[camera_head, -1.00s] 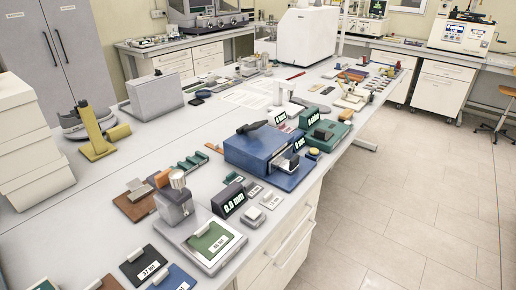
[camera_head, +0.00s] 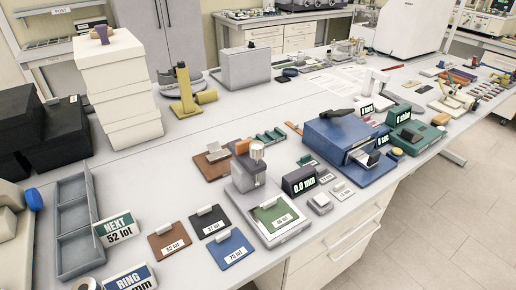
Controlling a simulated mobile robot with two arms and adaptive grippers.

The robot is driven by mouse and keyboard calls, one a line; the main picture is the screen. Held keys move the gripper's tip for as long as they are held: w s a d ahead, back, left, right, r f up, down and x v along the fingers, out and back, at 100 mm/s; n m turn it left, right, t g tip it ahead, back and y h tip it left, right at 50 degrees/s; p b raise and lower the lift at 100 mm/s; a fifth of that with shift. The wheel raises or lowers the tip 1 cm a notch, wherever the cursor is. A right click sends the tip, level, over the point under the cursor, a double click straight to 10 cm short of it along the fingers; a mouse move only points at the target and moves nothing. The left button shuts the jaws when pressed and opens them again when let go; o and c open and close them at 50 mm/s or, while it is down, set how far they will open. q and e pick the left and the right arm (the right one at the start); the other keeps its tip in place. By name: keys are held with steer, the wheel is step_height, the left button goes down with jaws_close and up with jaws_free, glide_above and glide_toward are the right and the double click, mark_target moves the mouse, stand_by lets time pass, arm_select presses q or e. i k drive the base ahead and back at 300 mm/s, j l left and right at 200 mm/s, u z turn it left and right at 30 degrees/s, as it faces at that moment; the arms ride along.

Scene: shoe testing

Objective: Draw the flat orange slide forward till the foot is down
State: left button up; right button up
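A grey thickness gauge (camera_head: 247,176) stands at the front middle of the table. A flat orange piece (camera_head: 243,147) sits at its top, beside a pale round metal knob (camera_head: 257,151). The gauge's foot is too small and partly hidden, so I cannot tell whether it is up or down. A green card (camera_head: 275,217) with a white label lies on the light plate in front of the gauge. A dark display (camera_head: 299,181) to the right of the gauge reads 0.0 mm. Neither of my grippers shows in this view.
Brown (camera_head: 170,242), black (camera_head: 211,222) and blue (camera_head: 231,249) lot cards lie left of the gauge. A grey divided tray (camera_head: 76,215) and a NEXT 52 lot sign (camera_head: 119,229) are farther left. A blue machine (camera_head: 342,137) stands to the right.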

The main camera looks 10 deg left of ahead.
mark_target(239, 147)
steer(key=k+z, duration=0.25)
steer(key=z, duration=0.2)
steer(key=k+z, duration=0.25)
steer(key=z, duration=0.2)
